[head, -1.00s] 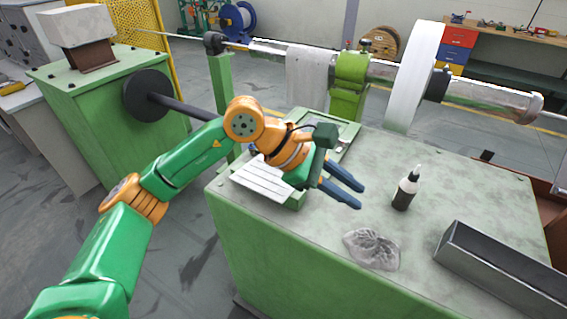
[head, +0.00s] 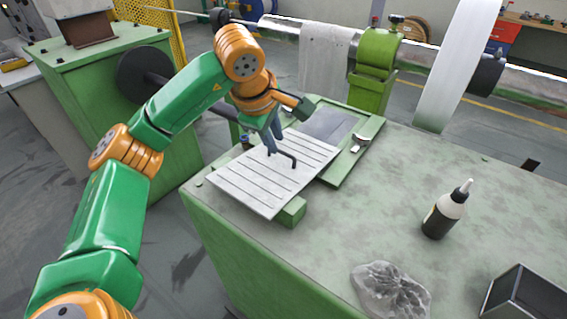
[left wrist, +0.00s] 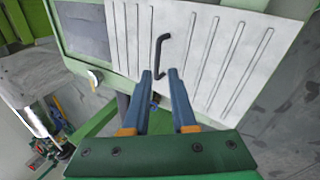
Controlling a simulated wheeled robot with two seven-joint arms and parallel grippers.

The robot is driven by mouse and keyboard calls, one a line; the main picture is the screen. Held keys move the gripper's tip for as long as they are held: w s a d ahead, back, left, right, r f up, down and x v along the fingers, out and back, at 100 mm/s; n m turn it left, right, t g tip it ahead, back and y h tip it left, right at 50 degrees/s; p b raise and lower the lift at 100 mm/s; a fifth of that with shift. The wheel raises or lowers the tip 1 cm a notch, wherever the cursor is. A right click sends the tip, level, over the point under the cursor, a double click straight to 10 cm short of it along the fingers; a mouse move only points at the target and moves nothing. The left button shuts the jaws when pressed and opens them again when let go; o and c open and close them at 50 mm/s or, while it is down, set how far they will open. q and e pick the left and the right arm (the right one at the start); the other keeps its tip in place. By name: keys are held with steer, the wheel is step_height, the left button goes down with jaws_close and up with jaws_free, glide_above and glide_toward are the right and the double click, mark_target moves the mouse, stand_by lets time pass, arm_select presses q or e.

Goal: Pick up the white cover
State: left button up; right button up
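The white cover (head: 240,185) is a ribbed flat panel with a black handle (head: 291,158). It lies on a green frame at the left end of the green table. It also shows in the left wrist view (left wrist: 225,50), with its handle (left wrist: 159,48) just beyond the fingertips. My left gripper (head: 276,151) points down over the cover near the handle. In the left wrist view its blue fingers (left wrist: 160,74) are apart, with nothing seen held between them. Whether a finger touches the handle cannot be told. My right gripper is not in view.
The green frame (head: 362,150) has a dark recessed panel (head: 328,124) beside the cover. A dark bottle (head: 444,212), a crumpled clear bag (head: 390,288) and an open metal box (head: 528,295) are on the table (head: 330,240).

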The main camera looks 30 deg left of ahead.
mark_target(281, 151)
arm_select(q)
steer(key=p+x, duration=0.1)
steer(key=x, duration=0.4)
steer(key=shift+w+d+r+p, duration=0.1)
steer(key=shift+w+r+p, duration=0.05)
steer(key=shift+w+p, duration=0.25)
steer(key=shift+w+f, duration=0.1)
steer(key=shift+f, duration=0.3)
jaws_close()
steer(key=shift+r, duration=0.1)
stand_by(0.4)
